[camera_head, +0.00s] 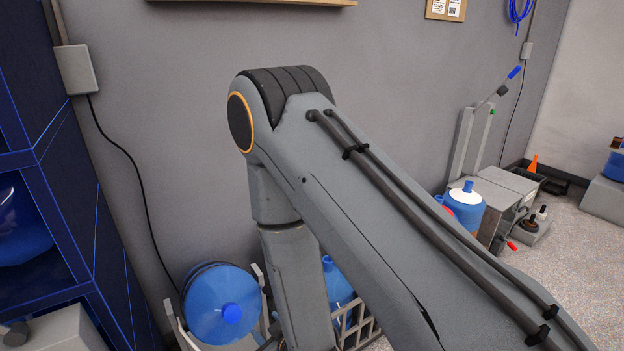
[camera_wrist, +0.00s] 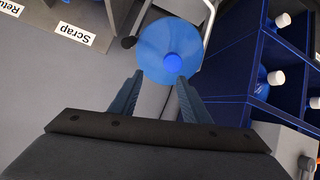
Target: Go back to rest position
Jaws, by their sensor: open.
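My gripper (camera_wrist: 160,80) shows in the wrist view with its two dark fingers apart and nothing between them. A large blue jug (camera_wrist: 153,43) with a blue cap lies just beyond the fingertips in that view; I cannot tell the exact gap. In the head view my arm is bent, with its forearm reaching down past the bottom edge, and the gripper itself is out of sight. A blue jug (camera_head: 222,312) lies on its side in a rack left of my forearm.
A dark blue shelf (camera_head: 42,165) stands close on the left and shows in the wrist view (camera_wrist: 228,65). Another blue jug (camera_head: 338,283) stands partly hidden behind my forearm. A grey wall (camera_head: 180,60) is behind my arm. A "Scrap" label (camera_wrist: 74,33) shows at upper left.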

